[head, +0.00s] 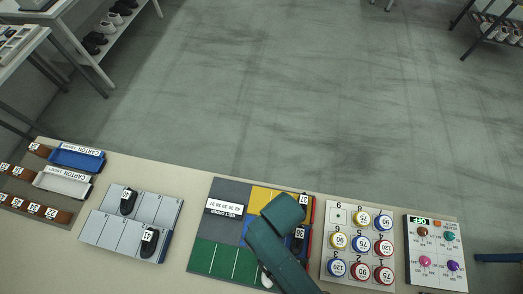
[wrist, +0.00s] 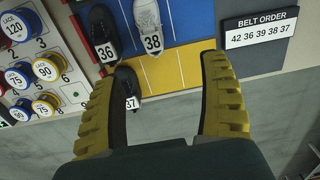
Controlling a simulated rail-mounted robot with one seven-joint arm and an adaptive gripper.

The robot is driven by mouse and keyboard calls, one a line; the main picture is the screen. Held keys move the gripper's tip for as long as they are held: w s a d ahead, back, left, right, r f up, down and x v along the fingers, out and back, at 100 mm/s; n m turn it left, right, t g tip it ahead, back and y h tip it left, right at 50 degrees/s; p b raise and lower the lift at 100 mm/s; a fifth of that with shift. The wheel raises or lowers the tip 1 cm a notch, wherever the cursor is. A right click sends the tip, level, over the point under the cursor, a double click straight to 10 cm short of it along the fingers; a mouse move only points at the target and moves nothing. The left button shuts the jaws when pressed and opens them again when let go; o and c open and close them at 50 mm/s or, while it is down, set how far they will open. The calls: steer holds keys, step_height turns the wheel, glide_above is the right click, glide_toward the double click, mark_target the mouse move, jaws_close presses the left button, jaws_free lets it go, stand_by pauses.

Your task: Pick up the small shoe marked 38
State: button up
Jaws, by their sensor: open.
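The small shoe marked 38 (wrist: 147,15) is pale grey-white and lies on the blue field at the top of the wrist view, cut off by the frame edge. Its white label faces me. My gripper (wrist: 165,64) is open and empty, its yellow ribbed fingers spread over the yellow field. Shoe 38 lies ahead of the fingertips, apart from them. In the head view my teal arm covers part of the board, and I cannot make out shoe 38 or the fingers there.
Black shoe 36 (wrist: 101,24) lies left of shoe 38. Black shoe 37 (wrist: 126,84) lies close to the left finger. The belt order sign (wrist: 261,30) is at right. A board of numbered jars (head: 335,211) stands beside the shoe board (head: 203,255).

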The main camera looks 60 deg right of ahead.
steer(key=f, duration=0.3)
steer(key=f+b, duration=0.1)
steer(key=f, duration=0.3)
steer(key=s+f, duration=0.1)
steer(key=f, duration=0.3)
steer(key=shift+b, duration=0.4)
steer(key=f, duration=0.4)
steer(key=shift+s+a+f, duration=0.25)
steer(key=shift+f, duration=0.15)
steer(key=shift+f+b, duration=0.3)
steer(key=shift+f, duration=0.15)
steer(key=shift+c, duration=0.2)
steer(key=c, duration=1.3)
